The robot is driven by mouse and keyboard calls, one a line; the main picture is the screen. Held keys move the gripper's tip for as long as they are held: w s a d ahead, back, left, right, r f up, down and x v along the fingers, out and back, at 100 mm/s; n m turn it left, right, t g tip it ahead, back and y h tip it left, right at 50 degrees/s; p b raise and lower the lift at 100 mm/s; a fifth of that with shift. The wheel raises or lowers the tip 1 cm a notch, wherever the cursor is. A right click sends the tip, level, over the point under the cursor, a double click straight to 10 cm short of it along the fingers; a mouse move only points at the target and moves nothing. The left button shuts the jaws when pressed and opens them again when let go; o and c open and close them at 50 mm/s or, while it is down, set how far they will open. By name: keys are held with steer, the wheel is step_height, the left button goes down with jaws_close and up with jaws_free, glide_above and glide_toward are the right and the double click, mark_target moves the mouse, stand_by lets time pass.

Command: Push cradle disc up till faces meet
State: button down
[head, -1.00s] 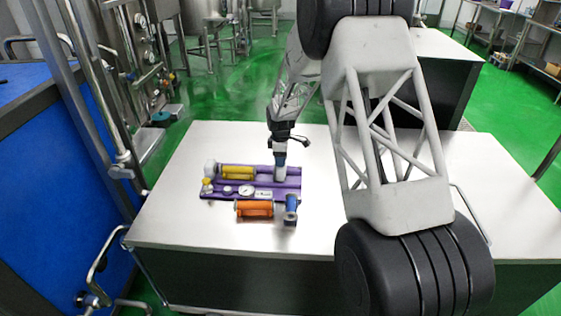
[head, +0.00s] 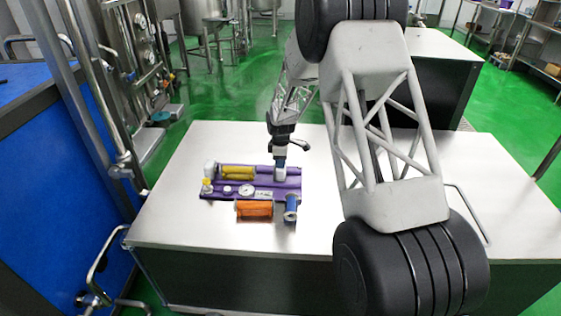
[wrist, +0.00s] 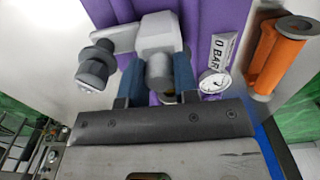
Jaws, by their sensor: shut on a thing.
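My gripper (head: 280,161) points down at the right part of the purple cradle tray (head: 293,188). In the wrist view its two blue fingers (wrist: 158,80) are shut on a grey rounded piece (wrist: 158,70), which adjoins a light grey block (wrist: 157,32). In the head view a pale block (head: 281,174) shows just under the fingertips. Dark grey stacked discs (wrist: 95,68) sit left of the fingers in the wrist view, beside a light grey arm. I cannot tell which part is the cradle disc, or whether any faces touch; the fingers hide the contact.
A yellow cylinder (head: 238,172) and a round gauge (head: 246,191) are on the tray. The gauge's label in the wrist view reads "0 BAR" (wrist: 217,50). An orange cylinder (head: 254,209) and a blue spool (head: 290,206) are at the tray's front side. The table's front left is clear.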

steer(key=a, duration=0.9)
steer(key=c, duration=0.9)
jaws_free()
steer(key=shift+o, duration=0.2)
steer(key=shift+r, duration=0.15)
step_height(320, 180, up, 8)
steer(key=shift+f, duration=0.2)
steer(key=shift+d, duration=0.1)
